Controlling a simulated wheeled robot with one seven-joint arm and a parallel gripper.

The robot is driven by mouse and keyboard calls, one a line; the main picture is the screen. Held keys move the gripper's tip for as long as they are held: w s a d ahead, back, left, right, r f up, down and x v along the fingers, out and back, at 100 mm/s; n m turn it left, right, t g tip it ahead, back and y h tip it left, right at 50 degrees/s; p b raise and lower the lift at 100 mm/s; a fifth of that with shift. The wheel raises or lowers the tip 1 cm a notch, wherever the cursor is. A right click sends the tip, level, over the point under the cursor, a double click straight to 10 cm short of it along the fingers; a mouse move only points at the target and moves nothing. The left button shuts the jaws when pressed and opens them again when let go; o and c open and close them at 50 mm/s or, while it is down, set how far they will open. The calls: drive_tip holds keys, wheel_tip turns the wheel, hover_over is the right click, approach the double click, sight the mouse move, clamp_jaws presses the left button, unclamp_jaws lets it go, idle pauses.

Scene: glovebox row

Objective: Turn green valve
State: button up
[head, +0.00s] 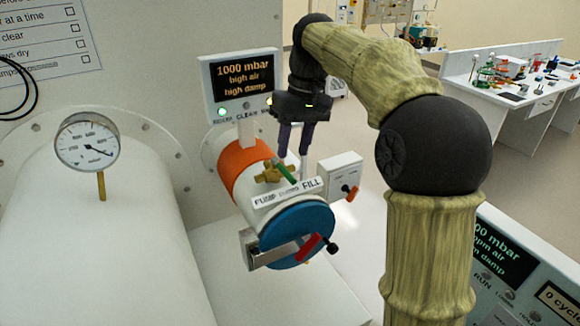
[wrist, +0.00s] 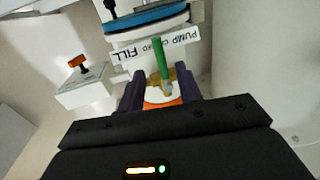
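The green valve handle (head: 284,172) sits on a brass valve body (head: 268,174) on top of a small white cylinder with an orange band. A label reading PUMP, CLOSED, FILL (head: 287,192) lies beside it, and the handle points toward the label's middle word. My gripper (head: 293,153) is above the valve, fingers down. In the wrist view the green handle (wrist: 160,60) and brass body (wrist: 170,86) show between the two purple fingers of my gripper (wrist: 161,88). The fingers are apart and open, with a gap on both sides. I cannot tell how far above the handle the tips are.
A blue round door (head: 297,228) with a red-handled latch (head: 308,246) closes the cylinder's front. A white box with an orange knob (head: 342,178) stands right of it. A screen (head: 240,82) reads 1000 mbar, high air, high damp. A gauge (head: 87,141) stands left.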

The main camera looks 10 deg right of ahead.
sight(289, 173)
drive_tip(key=f, duration=0.3)
drive_tip(key=a+f, duration=0.1)
drive_tip(key=f, duration=0.1)
drive_tip(key=shift+s, duration=0.25)
clamp_jaws()
